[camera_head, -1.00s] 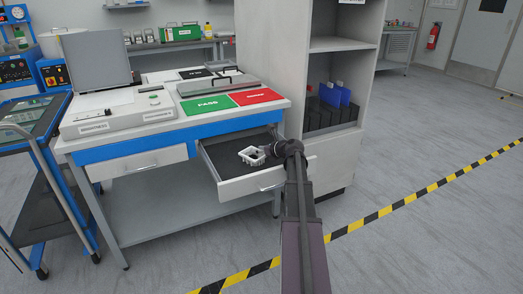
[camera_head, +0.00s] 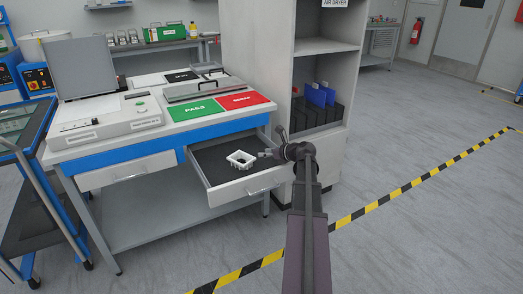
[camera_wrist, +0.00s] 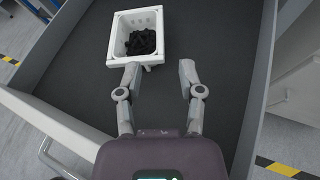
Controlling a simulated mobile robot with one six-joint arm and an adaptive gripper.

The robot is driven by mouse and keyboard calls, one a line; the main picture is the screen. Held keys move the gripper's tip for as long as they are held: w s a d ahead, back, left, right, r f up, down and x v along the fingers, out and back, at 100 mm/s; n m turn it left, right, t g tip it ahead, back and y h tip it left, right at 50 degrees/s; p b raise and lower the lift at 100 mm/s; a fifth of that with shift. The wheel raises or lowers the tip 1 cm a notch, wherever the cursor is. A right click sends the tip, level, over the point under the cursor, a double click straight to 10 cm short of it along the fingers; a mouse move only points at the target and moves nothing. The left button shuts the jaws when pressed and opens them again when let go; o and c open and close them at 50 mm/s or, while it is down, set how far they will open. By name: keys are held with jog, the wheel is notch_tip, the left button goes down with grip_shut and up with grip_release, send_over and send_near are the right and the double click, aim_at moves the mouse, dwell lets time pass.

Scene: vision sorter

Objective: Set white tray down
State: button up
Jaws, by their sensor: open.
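The white tray (camera_head: 241,159) rests in the open drawer (camera_head: 217,181) in the head view. It is a small square box. In the wrist view the white tray (camera_wrist: 136,20) lies upright on the dark drawer floor (camera_wrist: 205,30), with black pieces inside it. My gripper (camera_wrist: 160,72) is open and empty. Its fingers point at the near side of the tray, and the left finger's tip is very close to the tray's near edge; I cannot tell if they touch. In the head view my gripper (camera_head: 268,153) is to the right of the tray.
The workbench (camera_head: 120,140) carries a green PASS mat (camera_head: 196,111), a red mat (camera_head: 242,100) and a device with a raised lid (camera_head: 85,70). A grey shelf cabinet (camera_head: 262,45) stands right of the drawer. The drawer floor right of the tray is bare.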

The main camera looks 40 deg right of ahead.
jog(key=shift+s+r, duration=0.2)
jog(key=shift+s, duration=0.3)
jog(key=shift+d, duration=0.1)
jog(key=shift+w, duration=0.2)
dwell(0.8)
jog(key=shift+c, duration=0.2)
